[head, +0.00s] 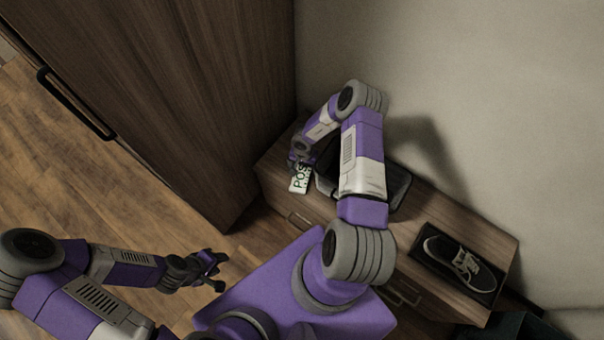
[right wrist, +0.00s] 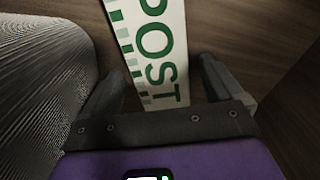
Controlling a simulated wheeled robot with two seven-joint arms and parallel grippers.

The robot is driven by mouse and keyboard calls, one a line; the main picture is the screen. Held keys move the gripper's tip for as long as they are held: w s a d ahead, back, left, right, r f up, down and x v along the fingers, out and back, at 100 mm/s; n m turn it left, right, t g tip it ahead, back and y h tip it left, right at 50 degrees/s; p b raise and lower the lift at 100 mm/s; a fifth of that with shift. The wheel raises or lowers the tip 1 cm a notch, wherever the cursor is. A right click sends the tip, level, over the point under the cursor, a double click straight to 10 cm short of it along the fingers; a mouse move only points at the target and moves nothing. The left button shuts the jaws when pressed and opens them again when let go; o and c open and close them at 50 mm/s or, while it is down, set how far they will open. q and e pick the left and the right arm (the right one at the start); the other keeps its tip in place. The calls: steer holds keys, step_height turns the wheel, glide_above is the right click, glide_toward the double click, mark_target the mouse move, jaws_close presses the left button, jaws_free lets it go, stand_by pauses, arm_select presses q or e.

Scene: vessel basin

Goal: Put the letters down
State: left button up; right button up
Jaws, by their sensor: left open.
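The letters (head: 300,180) show as a white piece with green "POST" print, at the left end of the cabinet top in the head view. The letters (right wrist: 155,45) also show in the right wrist view, between the fingers and beyond them. My right gripper (head: 301,160) is just above the letters in the head view. In the right wrist view its fingers (right wrist: 160,85) are apart, with a gap between the right finger and the letters. My left gripper (head: 217,270) is open and empty over the floor at lower left.
The wooden cabinet (head: 440,213) stands against the wall. A dark tray (head: 397,188) is partly hidden behind my right arm. A shoe (head: 462,262) lies in a black tray at the cabinet's right end. A tall wardrobe (head: 200,90) stands at the left.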

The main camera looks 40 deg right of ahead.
steer(key=c, duration=1.2)
steer(key=shift+o, duration=0.2)
steer(key=shift+r, duration=0.1)
